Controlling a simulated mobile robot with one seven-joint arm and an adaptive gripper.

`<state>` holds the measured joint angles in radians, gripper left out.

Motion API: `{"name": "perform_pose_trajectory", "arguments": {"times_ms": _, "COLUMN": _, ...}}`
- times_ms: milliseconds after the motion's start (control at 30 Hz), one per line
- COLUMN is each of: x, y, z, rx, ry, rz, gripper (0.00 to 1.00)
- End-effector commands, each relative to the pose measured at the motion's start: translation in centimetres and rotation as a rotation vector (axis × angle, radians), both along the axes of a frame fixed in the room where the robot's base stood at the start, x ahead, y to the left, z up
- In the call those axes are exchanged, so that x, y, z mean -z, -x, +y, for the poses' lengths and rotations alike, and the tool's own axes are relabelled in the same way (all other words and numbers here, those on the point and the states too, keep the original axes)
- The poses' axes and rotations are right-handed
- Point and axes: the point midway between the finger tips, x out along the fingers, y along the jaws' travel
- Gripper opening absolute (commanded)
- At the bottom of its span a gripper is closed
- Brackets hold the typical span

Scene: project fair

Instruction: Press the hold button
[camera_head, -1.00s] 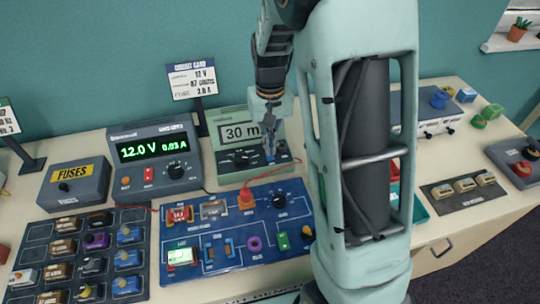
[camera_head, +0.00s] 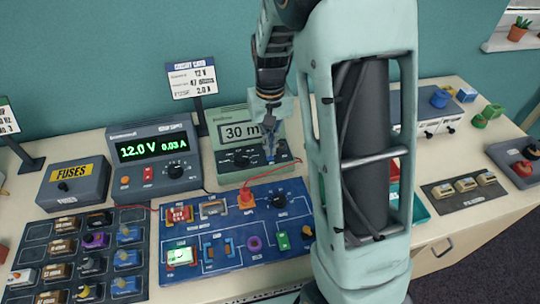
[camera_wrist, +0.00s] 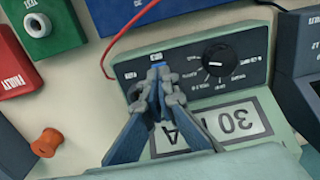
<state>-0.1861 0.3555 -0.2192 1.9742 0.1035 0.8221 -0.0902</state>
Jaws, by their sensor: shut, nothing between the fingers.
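The pale green meter (camera_head: 228,142) stands on the table and its screen reads "30 m" with the rest covered by my arm in the head view. In the wrist view the meter (camera_wrist: 285,128) appears upside down, with a dark control panel and a black dial (camera_wrist: 218,56).
A power supply (camera_head: 152,150) reading 12.0 V and 0.03 A stands left of the meter. A blue circuit board (camera_head: 225,258) with several parts lies in front, and a red wire (camera_wrist: 118,36) runs near the fingers. An orange spool (camera_wrist: 46,142) shows in the wrist view.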

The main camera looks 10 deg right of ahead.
Motion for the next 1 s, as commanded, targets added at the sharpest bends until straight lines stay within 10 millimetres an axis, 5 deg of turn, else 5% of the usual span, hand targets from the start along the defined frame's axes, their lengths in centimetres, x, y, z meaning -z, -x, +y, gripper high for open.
{"name": "perform_pose_trajectory", "arguments": {"times_ms": 1000, "x": 1.3, "y": 0.0, "z": 0.0, "rx": 0.0, "ry": 0.0, "rz": 0.0, "gripper": 0.0}}
